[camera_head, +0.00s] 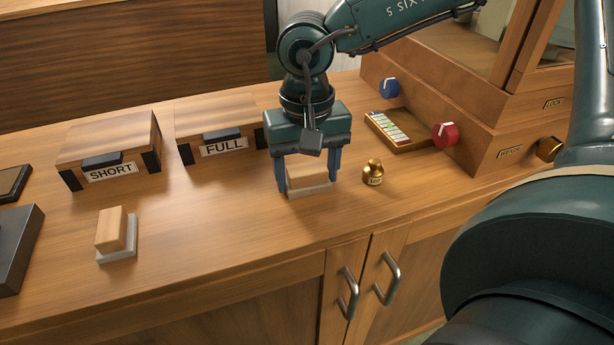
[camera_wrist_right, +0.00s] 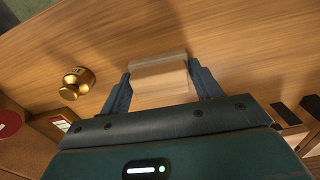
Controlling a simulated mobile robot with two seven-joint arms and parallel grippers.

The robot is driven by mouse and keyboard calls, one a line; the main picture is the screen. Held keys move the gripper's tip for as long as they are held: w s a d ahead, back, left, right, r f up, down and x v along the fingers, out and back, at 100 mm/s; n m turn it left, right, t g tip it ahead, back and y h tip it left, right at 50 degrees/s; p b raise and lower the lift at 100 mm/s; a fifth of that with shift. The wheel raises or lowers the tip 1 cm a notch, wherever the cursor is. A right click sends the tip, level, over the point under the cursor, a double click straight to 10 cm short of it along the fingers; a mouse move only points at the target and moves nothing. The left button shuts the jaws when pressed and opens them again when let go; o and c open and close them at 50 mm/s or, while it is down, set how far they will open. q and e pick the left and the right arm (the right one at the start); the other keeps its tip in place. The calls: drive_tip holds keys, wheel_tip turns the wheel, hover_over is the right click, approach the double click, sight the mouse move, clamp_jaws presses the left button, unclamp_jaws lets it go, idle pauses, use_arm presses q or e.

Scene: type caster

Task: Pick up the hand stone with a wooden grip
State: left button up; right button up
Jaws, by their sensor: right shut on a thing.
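A hand stone with a pale wooden grip (camera_head: 308,176) and a light grey base is between the fingers of my right gripper (camera_head: 309,184), at the middle of the counter. The gripper points down and is shut on the grip. The base looks to be on or very near the counter top. In the right wrist view, the hand stone (camera_wrist_right: 160,80) sits between the two fingers (camera_wrist_right: 160,84). A second, similar hand stone (camera_head: 112,230) stands free on the counter at the left. My left gripper is out of view.
Wooden boxes labelled SHORT (camera_head: 108,150) and FULL (camera_head: 222,130) stand behind. A small brass weight (camera_head: 373,172) is just right of the held stone. A wooden cabinet with a blue knob (camera_head: 389,88) and red knob (camera_head: 445,135) stands right. The counter's front middle is clear.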

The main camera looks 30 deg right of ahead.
sight(306, 168)
drive_tip(key=shift+r, duration=0.1)
drive_tip(key=shift+c, duration=0.4)
drive_tip(key=shift+r, duration=0.25)
wheel_tip(306, 168, up, 17)
drive_tip(key=p, duration=0.2)
drive_tip(key=shift+r+p, duration=0.2)
drive_tip(key=shift+p, duration=0.15)
drive_tip(key=o, duration=0.5)
drive_tip(key=c, duration=0.3)
drive_tip(key=shift+w, duration=0.1)
drive_tip(key=shift+c, duration=0.2)
